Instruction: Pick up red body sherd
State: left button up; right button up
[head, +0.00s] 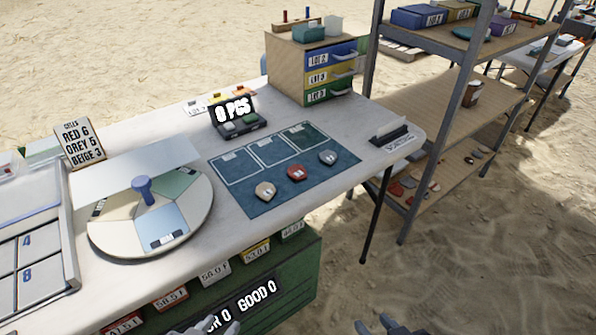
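A red sherd (297,173) with a small white mark lies on the blue mat (262,206) on the white table. It is the middle one of a row, between a beige sherd (265,190) and a grey sherd (327,158). My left gripper (212,327) shows only its fingertips at the bottom edge, in front of the table; they look apart and empty. My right gripper (375,325) also shows only its fingertips at the bottom edge, over the sand, apart and empty. Both grippers are well away from the sherds.
A round turntable (110,236) with a blue knob (143,189) stands left of the mat. A small label holder (392,137) sits at the right corner. A shelf rack (450,112) stands right, with more sherds low down.

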aim_at(297, 173)
jog(key=z, duration=1.8)
jog(key=i, duration=1.35)
jog(key=u, duration=3.15)
